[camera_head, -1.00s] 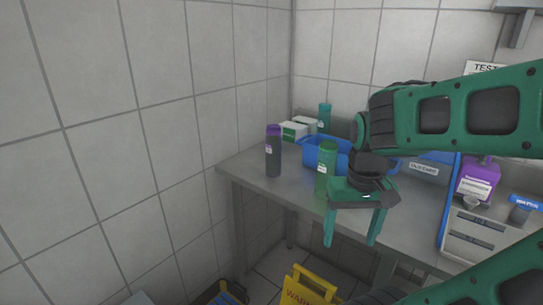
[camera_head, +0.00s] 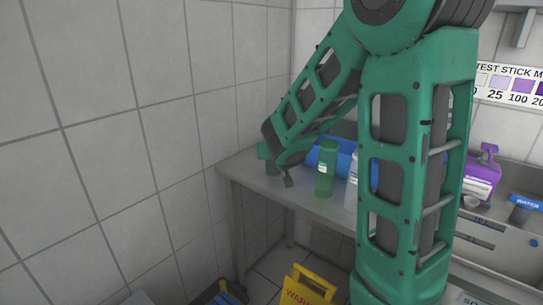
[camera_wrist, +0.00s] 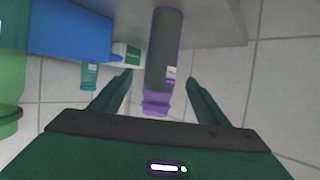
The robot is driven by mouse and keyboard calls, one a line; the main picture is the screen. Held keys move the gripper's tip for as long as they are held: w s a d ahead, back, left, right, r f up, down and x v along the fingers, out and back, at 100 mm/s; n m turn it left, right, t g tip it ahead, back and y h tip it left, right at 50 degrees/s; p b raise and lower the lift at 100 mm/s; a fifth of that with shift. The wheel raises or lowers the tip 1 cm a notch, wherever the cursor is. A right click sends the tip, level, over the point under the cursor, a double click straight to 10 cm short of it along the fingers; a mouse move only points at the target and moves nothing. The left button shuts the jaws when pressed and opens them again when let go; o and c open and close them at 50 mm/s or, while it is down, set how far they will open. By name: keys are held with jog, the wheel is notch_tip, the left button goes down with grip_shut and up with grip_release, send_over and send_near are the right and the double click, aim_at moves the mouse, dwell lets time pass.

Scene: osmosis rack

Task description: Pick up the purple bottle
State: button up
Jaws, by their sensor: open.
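The purple bottle is dark grey with a purple cap and a small white label. In the wrist view the bottle (camera_wrist: 165,50) lies between the two fingers of my gripper (camera_wrist: 158,80), its cap toward the palm. The fingers are open, with a gap visible on each side of the bottle. In the head view my arm covers most of the bottle (camera_head: 272,168); only a dark part of its body shows at the left end of the table. My gripper (camera_head: 266,152) is there too, mostly hidden.
A green bottle (camera_head: 326,172) stands to the right, before a blue bin (camera_head: 345,160). A white bottle (camera_head: 352,182) is partly behind my arm. A purple jug (camera_head: 482,178) is at the far right. The tiled wall (camera_head: 150,130) is close on the left; a yellow sign (camera_head: 308,288) stands below.

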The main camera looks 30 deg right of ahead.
jog(key=shift+r+x, duration=0.15)
jog(key=shift+x, duration=2.5)
jog(key=shift+r+x, duration=0.2)
jog(key=shift+x, duration=2.4)
jog(key=shift+w, duration=0.15)
jog(key=shift+c, duration=0.6)
jog(key=c, duration=1)
